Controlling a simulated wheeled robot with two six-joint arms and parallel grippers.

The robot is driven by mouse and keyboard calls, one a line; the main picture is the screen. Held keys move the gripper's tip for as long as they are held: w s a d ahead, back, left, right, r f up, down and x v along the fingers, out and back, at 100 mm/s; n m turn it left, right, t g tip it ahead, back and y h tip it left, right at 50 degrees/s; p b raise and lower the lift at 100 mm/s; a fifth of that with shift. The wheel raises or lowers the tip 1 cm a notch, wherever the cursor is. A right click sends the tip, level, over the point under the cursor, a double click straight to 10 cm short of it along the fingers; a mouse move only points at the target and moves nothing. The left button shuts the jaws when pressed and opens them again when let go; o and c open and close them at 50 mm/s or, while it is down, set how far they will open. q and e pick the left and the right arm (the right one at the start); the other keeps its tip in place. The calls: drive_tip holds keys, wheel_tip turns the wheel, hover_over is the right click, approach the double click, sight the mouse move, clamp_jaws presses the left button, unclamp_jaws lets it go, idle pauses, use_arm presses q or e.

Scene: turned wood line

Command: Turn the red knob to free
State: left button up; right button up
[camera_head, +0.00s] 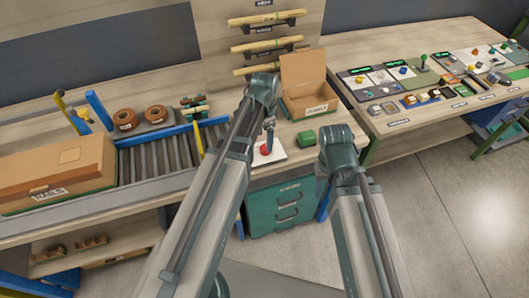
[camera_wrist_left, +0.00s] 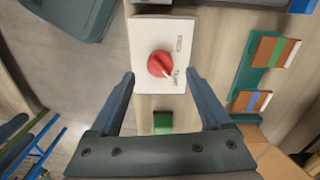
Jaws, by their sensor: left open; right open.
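The red knob (camera_wrist_left: 160,64) sits on a white plate (camera_wrist_left: 145,30) with two small printed labels, one near the top and one at the lower right. A pale mark on the knob points toward the lower-right label, which seems to read "TIGHT". My left gripper (camera_wrist_left: 160,76) is open, with its fingers apart on either side below the knob and none visibly touching it. In the head view the red knob (camera_head: 265,150) lies on the bench by my left gripper (camera_head: 269,137), which hangs over the plate. My right arm shows, but its gripper is not visible.
A green block (camera_head: 307,138) lies right of the plate, with an open cardboard box (camera_head: 308,88) behind it. A roller conveyor (camera_head: 158,160) with a carton (camera_head: 58,172) is to the left. Racked wooden bars (camera_wrist_left: 260,65) show in the wrist view.

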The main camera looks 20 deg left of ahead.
sight(265, 146)
use_arm(q)
wheel_tip(265, 146, down, 5)
drive_tip(key=b, duration=0.4)
clamp_jaws()
